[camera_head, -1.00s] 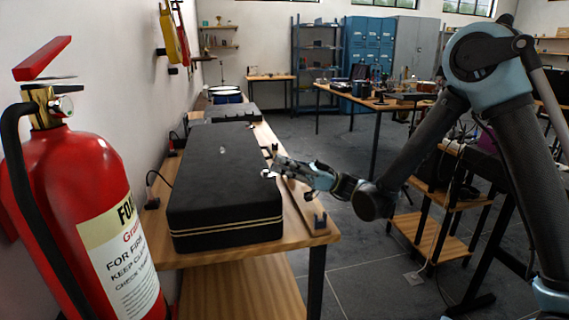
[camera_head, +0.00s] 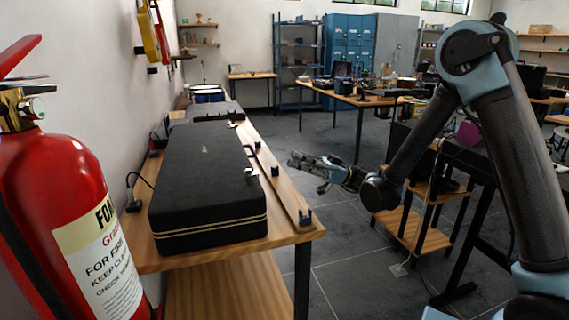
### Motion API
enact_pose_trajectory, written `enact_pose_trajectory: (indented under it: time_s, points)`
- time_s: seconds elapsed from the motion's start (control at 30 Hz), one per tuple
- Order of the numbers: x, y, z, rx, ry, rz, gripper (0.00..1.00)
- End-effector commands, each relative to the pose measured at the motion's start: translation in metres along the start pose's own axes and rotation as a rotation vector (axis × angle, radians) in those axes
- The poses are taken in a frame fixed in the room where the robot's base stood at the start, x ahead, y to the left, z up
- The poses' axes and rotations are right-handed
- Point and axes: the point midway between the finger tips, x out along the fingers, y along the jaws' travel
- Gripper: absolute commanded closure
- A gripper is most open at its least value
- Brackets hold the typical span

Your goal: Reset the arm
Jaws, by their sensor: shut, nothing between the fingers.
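My arm comes in from the right edge, bent at the elbow, with the forearm reaching down and left. My gripper (camera_head: 296,161) is at its end, pointing left, in the air just right of the wooden bench (camera_head: 290,225). It is shut and empty. The closed black instrument case (camera_head: 205,180) lies on the bench to the left of the gripper. A gap shows between the gripper and the case, and the case's latches face the gripper.
A red fire extinguisher (camera_head: 60,190) stands close at the left. Small dark brackets on a strip (camera_head: 303,215) line the bench's right edge. A wooden shelf unit (camera_head: 410,235) stands below my arm. Grey floor (camera_head: 335,235) lies open between bench and shelf.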

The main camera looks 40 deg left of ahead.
Motion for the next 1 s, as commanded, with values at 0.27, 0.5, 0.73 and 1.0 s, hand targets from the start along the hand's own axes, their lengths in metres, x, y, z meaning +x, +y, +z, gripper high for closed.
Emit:
enact_pose_trajectory:
  time_s: [0.27, 0.5, 0.73, 1.0]
  points:
    - [-0.027, 0.0, -0.012, -0.001, 0.0, 0.001, 1.0]
    - [-0.03, 0.0, -0.014, 0.0, -0.001, 0.0, 1.0]
    - [-0.041, -0.001, -0.025, 0.036, -0.07, 0.04, 1.0]
    - [-0.08, -0.011, -0.05, 0.168, -0.272, 0.189, 1.0]
